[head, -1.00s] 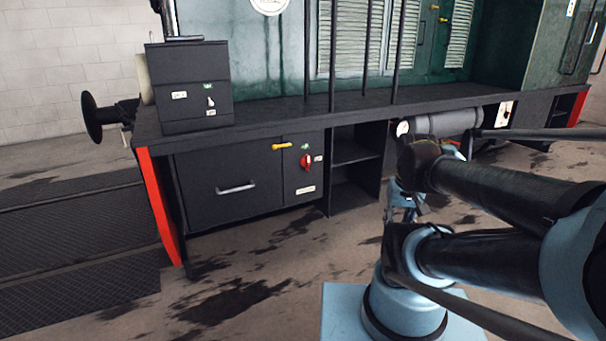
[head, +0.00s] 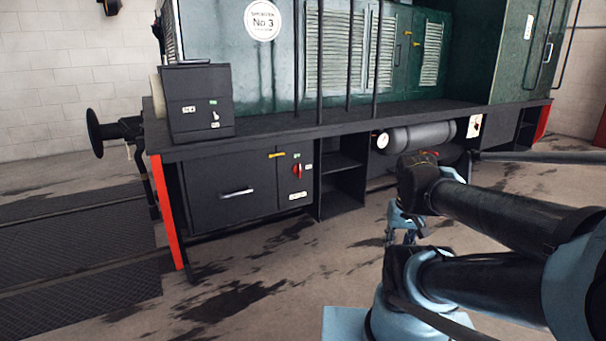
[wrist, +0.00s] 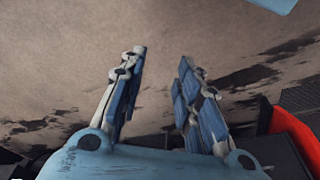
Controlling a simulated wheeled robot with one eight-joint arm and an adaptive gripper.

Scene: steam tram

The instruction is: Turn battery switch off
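A red rotary switch (head: 297,171) sits on the narrow black panel under the tram's running board, with small labels around it that are too small to read. A yellow handle (head: 277,155) is above and left of it. A second small switch with a pale lever (head: 216,116) is on the black box on top of the running board. I cannot read which label names the battery. My gripper shows in the wrist view (wrist: 162,58) with its two blue fingers apart and nothing between them. In the head view it hangs low, right of the red switch and well apart from it.
A wide black drawer front (head: 222,185) with a grey handle is left of the switch panel. Open shelves (head: 342,175) and a grey tank (head: 420,136) with a gauge are to its right. A red edge post (head: 165,212) stands at the left corner. Stained floor in front is clear.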

